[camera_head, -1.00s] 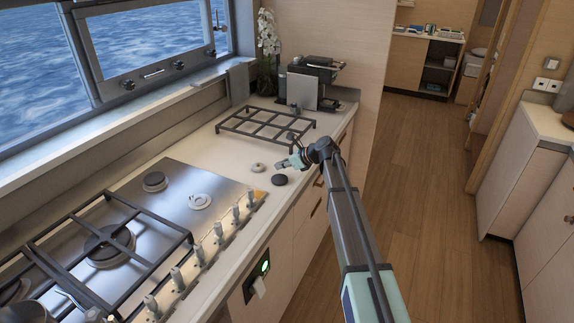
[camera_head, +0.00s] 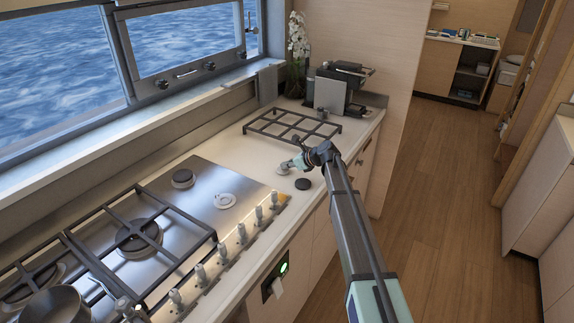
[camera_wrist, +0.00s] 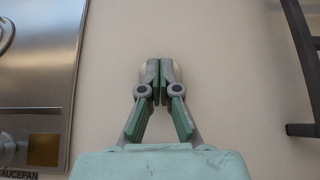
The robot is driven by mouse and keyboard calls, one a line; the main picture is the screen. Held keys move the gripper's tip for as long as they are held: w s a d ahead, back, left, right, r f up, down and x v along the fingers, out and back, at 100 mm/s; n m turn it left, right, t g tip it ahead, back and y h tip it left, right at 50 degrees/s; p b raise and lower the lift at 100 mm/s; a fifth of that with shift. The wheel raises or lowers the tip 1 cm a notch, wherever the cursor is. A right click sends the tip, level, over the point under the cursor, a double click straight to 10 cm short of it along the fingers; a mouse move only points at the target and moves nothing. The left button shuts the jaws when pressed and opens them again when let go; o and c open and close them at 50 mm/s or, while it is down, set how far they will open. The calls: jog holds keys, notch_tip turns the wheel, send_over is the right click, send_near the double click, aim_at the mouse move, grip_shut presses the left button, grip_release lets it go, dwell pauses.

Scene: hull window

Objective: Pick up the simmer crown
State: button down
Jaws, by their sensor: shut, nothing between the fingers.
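The likely simmer crown (camera_head: 281,170) is a small pale round piece on the cream counter, between the cooktop and a loose black grate. My gripper (camera_head: 286,164) is right at it and partly covers it. In the wrist view my gripper (camera_wrist: 160,84) points at the counter with its fingers together and nothing between them. A pale rounded edge of the crown (camera_wrist: 144,74) shows behind the fingertips, which hide most of it. I cannot tell whether they touch it.
A black disc (camera_head: 303,184) lies near the counter's front edge, close to my gripper. The loose black grate (camera_head: 262,124) lies beyond. The steel cooktop (camera_head: 205,217) has a bare pale burner base (camera_head: 225,201), a capped burner (camera_head: 183,178) and a row of knobs.

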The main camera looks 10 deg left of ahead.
jog(key=shift+s+f, duration=0.15)
jog(key=shift+f, duration=0.2)
